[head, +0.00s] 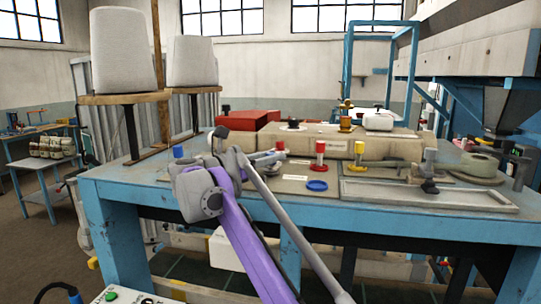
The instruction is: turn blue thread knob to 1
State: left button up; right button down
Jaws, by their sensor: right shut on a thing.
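My right gripper (268,160) is at the end of the purple arm, above the back middle of the blue bench. It is seen from behind and is small, so its fingers are hard to make out. A small red piece (280,146) shows just beyond the fingers. My left gripper is not in view.
The blue bench (130,188) also carries a blue-topped post (178,152), a red-topped post (320,148), a yellow-topped post (359,147) and a flat blue ring (317,185). A long beige machine body (340,146) stands behind. Two large white cones (122,50) stand on wooden stands at left.

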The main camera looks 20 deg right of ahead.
jog(key=shift+r+m+g+h, duration=0.15)
jog(key=shift+m+g+h, duration=0.15)
jog(key=shift+m+g, duration=0.8)
jog(key=c, duration=0.6)
grip_release()
jog(key=shift+n, duration=0.3)
